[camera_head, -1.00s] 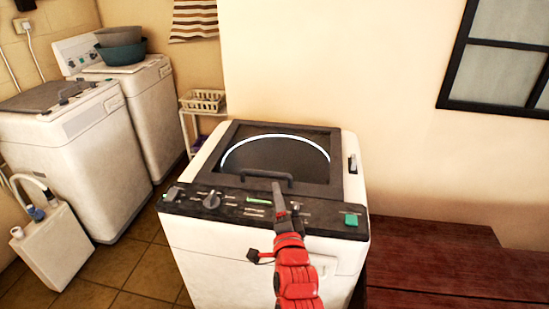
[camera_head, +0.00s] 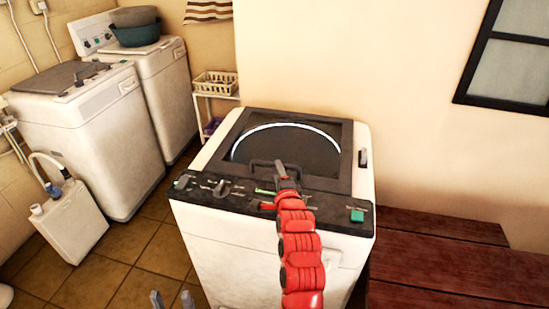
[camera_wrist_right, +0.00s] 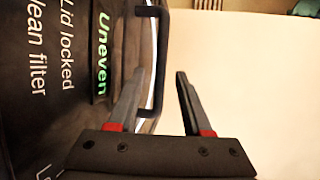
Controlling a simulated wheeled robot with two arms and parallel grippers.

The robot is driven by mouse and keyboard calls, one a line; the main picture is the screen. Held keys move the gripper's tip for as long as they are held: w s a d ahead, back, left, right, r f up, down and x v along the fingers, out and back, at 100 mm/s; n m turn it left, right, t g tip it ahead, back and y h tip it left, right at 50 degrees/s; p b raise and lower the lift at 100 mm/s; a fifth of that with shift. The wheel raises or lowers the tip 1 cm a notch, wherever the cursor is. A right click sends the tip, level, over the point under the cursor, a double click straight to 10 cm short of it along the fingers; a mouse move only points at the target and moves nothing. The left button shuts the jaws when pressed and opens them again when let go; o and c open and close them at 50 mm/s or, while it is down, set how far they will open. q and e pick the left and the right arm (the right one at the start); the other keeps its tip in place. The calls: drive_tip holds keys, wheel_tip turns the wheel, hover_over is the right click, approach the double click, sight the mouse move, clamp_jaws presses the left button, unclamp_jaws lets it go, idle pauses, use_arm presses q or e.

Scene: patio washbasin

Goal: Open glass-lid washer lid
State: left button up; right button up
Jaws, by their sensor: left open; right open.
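The glass-lid washer (camera_head: 268,238) stands in the middle of the head view. Its dark lid (camera_head: 225,145) with a round glass window is shut. The black lid handle (camera_head: 262,163) is at the lid's front edge, behind the control panel. My right gripper (camera_head: 283,170) reaches over the panel to the handle. In the right wrist view, the handle (camera_wrist_right: 163,65) lies between the two open fingers of my right gripper (camera_wrist_right: 160,78), nearer the left finger; contact cannot be told. My left gripper (camera_head: 172,297) shows only its fingertips at the bottom edge, apart and empty, in front of the washer.
Two other white washers (camera_head: 85,140) stand at the left, one bearing basins (camera_head: 135,32). A white canister (camera_head: 70,222) is on the tiled floor. A dark red wooden bench (camera_head: 440,265) is right of the washer. A small rack with a basket (camera_head: 214,84) stands behind.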

sight(274, 169)
drive_tip(key=w, duration=0.2)
drive_tip(key=w+p, duration=0.1)
drive_tip(key=w, duration=0.2)
drive_tip(key=w+f+p, duration=0.1)
drive_tip(key=w, duration=0.1)
drive_tip(key=shift+w+a, duration=0.15)
drive_tip(key=shift+a, duration=0.2)
drive_tip(key=shift+w+f, duration=0.2)
drive_tip(key=shift+w, duration=0.1)
clamp_jaws()
idle(0.9)
